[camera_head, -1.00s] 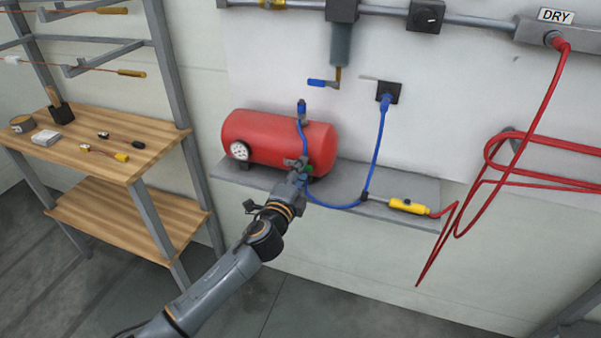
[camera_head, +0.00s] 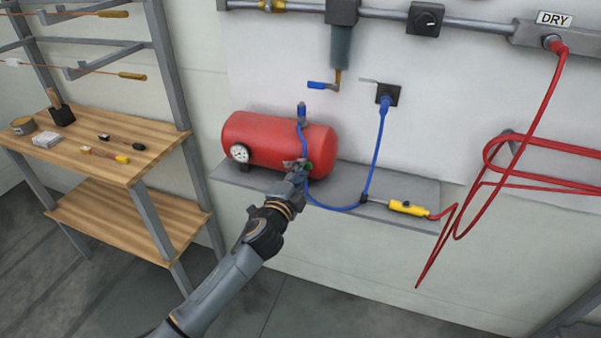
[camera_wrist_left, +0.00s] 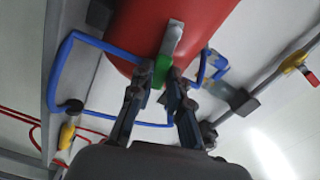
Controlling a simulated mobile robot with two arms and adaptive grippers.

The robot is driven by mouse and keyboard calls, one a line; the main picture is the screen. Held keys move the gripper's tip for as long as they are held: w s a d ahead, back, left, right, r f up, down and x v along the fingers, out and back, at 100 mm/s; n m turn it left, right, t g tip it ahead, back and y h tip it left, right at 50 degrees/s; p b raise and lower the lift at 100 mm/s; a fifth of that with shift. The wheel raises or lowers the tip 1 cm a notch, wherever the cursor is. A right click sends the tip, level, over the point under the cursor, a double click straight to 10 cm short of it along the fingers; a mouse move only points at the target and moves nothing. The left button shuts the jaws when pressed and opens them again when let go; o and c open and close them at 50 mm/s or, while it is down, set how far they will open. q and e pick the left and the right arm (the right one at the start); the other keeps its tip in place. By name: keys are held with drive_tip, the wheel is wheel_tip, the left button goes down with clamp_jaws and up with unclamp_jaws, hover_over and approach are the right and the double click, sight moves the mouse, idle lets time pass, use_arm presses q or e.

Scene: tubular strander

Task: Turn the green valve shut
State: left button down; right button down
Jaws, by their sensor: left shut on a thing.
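The green valve (camera_head: 309,167) sits at the right end of the red tank (camera_head: 265,143), mostly hidden behind my gripper in the head view. In the left wrist view the green valve (camera_wrist_left: 161,71) shows between my fingertips, with a grey lever or bracket (camera_wrist_left: 172,40) just above it against the red tank. My left gripper (camera_head: 298,166) is at the valve, its fingers (camera_wrist_left: 157,84) closed around the green part from both sides. The exact angle of the valve is hard to tell. My right gripper is in neither view.
A blue hose (camera_head: 377,150) loops close below the valve to a wall socket (camera_head: 388,92). The tank rests on a grey shelf (camera_head: 400,187) with a yellow tool (camera_head: 407,207). A wooden workbench (camera_head: 95,165) stands left. A red hose (camera_head: 530,125) hangs right.

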use_arm(q)
drive_tip(key=n, duration=0.1)
drive_tip(key=r+n, duration=0.1)
drive_tip(key=n+p, duration=0.1)
drive_tip(key=shift+w+a+r+n, duration=0.1)
drive_tip(key=shift+a+r+n, duration=0.2)
drive_tip(key=shift+n, duration=0.1)
drive_tip(key=n+p, duration=0.1)
drive_tip(key=a+r+n, duration=0.1)
drive_tip(key=n, duration=0.1)
drive_tip(key=shift+w+n+p, duration=0.15)
drive_tip(key=shift+n+p, duration=0.15)
drive_tip(key=shift+p, duration=0.1)
drive_tip(key=n, duration=0.1)
drive_tip(key=a+n+p, duration=0.1)
drive_tip(key=n, duration=0.1)
drive_tip(key=n+p, duration=0.1)
drive_tip(key=shift+w+a+r, duration=0.2)
drive_tip(key=shift+w+r, duration=0.05)
drive_tip(key=shift+r, duration=0.15)
drive_tip(key=shift+w+a+n+p, duration=0.1)
drive_tip(key=shift+a+n+p, duration=0.2)
drive_tip(key=shift+n, duration=0.65)
drive_tip(key=shift+w+a+n+p, duration=0.15)
drive_tip(key=shift+a+n, duration=0.2)
drive_tip(key=shift+n, duration=0.6)
drive_tip(key=c, duration=1.3)
unclamp_jaws()
drive_tip(key=shift+o, duration=0.2)
drive_tip(key=shift+s, duration=0.15)
